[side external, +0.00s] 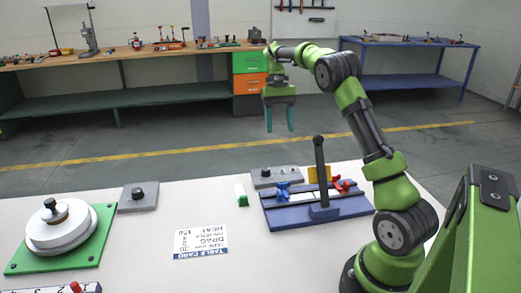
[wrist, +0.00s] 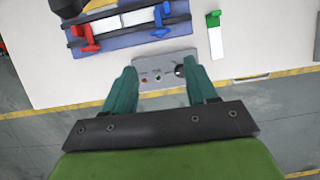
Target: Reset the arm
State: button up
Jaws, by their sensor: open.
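My gripper (side external: 280,118) is raised in the air above the far edge of the white table (side external: 150,207) in the side view. Its two teal fingers point down and stand apart with nothing between them. In the wrist view my gripper (wrist: 163,88) is open, and a grey control plate (wrist: 158,72) with a black knob shows beyond and between the fingers. The arm reaches up and back from its base at the right of the table.
A blue fixture (side external: 285,215) with an upright black lever stands near my arm. A green-and-white block (side external: 241,195), grey knob plate (side external: 138,198), printed card (side external: 201,242) and white reel on a green base (side external: 62,228) lie leftward. A workbench (side external: 150,57) stands behind.

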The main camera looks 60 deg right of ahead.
jog(key=shift+r, duration=0.2)
jog(key=s+a+r+n+t, duration=0.1)
jog(key=s+a+t, duration=0.2)
jog(key=a, duration=0.6)
jog(key=s+a+r+n+t, duration=0.2)
jog(key=s+a+t, duration=0.1)
jog(key=s+a, duration=0.4)
jog(key=s+a+r+n+t+h, duration=0.1)
jog(key=s+a+t, duration=0.3)
jog(key=a, duration=0.6)
jog(key=shift+s+a+r+n, duration=0.4)
jog(key=shift+s+n, duration=0.2)
jog(key=shift+s, duration=0.35)
